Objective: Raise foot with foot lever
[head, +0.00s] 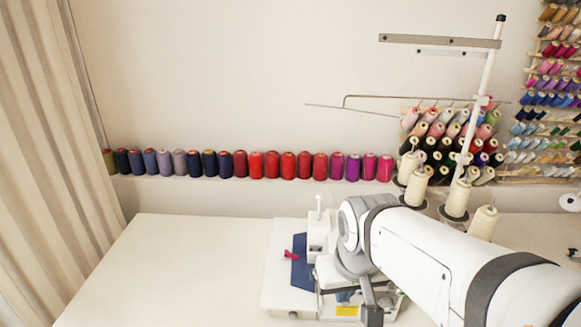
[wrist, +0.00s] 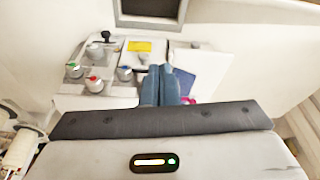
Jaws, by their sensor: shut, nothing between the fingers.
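The white sewing machine (head: 318,238) stands on the table, partly hidden behind my arm in the head view. In the wrist view its body (wrist: 112,58) shows several grey dials with coloured marks, a yellow label (wrist: 139,46) and a black knob (wrist: 105,36). I cannot make out the presser foot or its lever. My gripper (wrist: 160,70) shows two blue-grey fingers side by side, shut and empty, over the machine beside the dials; I cannot tell whether they touch it. Blue fabric (head: 302,265) with a pink clip (head: 290,254) lies at the machine's left.
Cream thread cones (head: 417,186) stand behind my arm, beside a thread stand pole (head: 478,120). A row of coloured spools (head: 270,165) lines the wall ledge. The white table (head: 170,270) is clear at the left. A curtain (head: 45,150) hangs at far left.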

